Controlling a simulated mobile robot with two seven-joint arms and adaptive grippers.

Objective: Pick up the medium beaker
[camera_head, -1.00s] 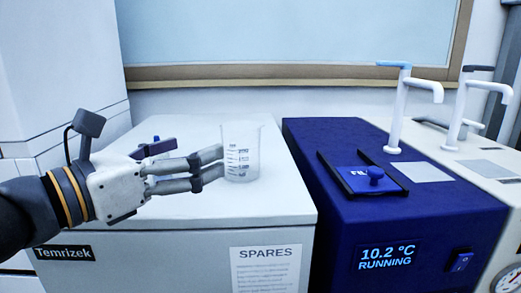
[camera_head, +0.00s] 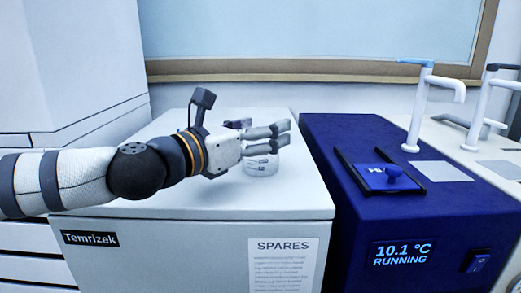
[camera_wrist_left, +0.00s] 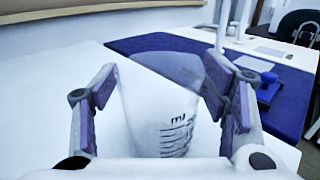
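The medium beaker (camera_head: 262,168) is clear with dark graduation marks and stands upright on the white cabinet top. In the head view my left gripper (camera_head: 268,135) is in front of it and hides its upper part. In the left wrist view the beaker (camera_wrist_left: 162,115) stands between the two fingers of the left gripper (camera_wrist_left: 165,100). The fingers are open, one on each side. A narrow gap shows on the left; on the right I cannot tell whether the pad touches the glass. My right gripper is not in view.
The white cabinet (camera_head: 180,228) carries a "SPARES" sheet (camera_head: 282,262). A wall with a framed panel (camera_head: 320,70) is behind. The cabinet top's front is clear.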

